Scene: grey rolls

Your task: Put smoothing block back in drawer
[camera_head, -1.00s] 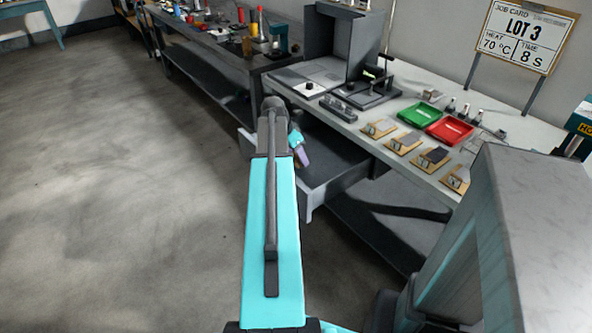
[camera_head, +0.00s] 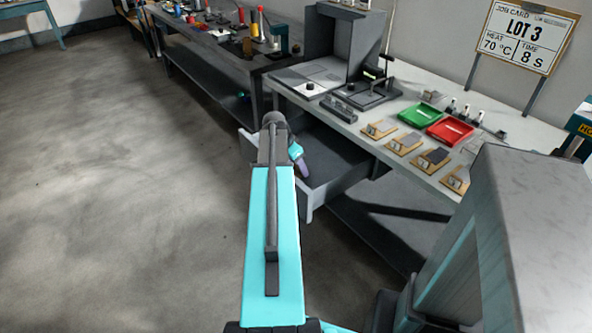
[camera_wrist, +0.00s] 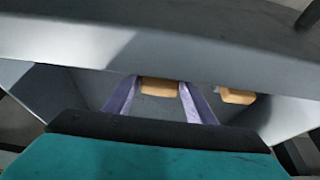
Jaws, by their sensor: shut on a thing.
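The drawer (camera_head: 335,182) stands open under the bench, and its grey walls also show in the wrist view (camera_wrist: 50,92). My gripper (camera_head: 303,164) is at the open drawer, pointing down. In the wrist view its two purple fingers (camera_wrist: 158,100) are shut on a tan block with a darker face, the smoothing block (camera_wrist: 158,86). The block appears over or inside the drawer; I cannot tell whether it touches the floor. The head view hides the held block behind my arm and gripper.
A second tan block (camera_wrist: 237,96) is in the drawer, right of the held one. The bench top (camera_head: 290,75) overhangs close by. On it are a green tray (camera_head: 418,115), a red tray (camera_head: 450,130) and several small wooden pieces. The floor at left is clear.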

